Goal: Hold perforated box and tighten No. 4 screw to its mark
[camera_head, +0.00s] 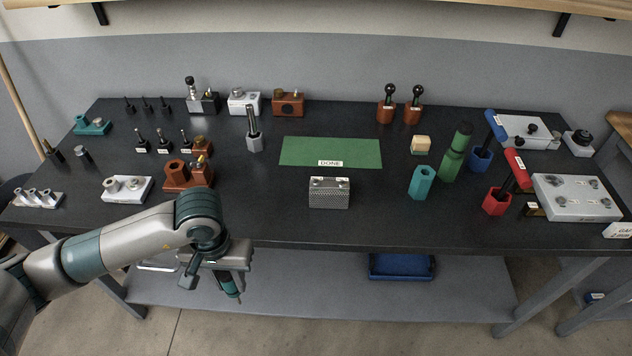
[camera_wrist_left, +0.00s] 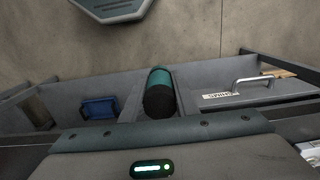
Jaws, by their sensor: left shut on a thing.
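The perforated box (camera_head: 329,196) is a silver block with small holes, standing near the table's front edge, with small screw heads on its top. Which one is No. 4 and its mark are too small to read. My left gripper (camera_head: 229,274) is left of the box, in front of the table edge and apart from the box. It is shut on a teal and black tool (camera_head: 231,288), which tilts downward. The tool's teal and black rounded handle also shows in the left wrist view (camera_wrist_left: 159,94). My right gripper is not in view.
A green mat (camera_head: 300,150) labelled DONE lies behind the box. A teal hexagonal holder (camera_head: 422,183) and a green driver (camera_head: 457,150) stand to its right. Brown and white fixture blocks stand at left. A blue tray (camera_head: 401,267) lies on the lower shelf.

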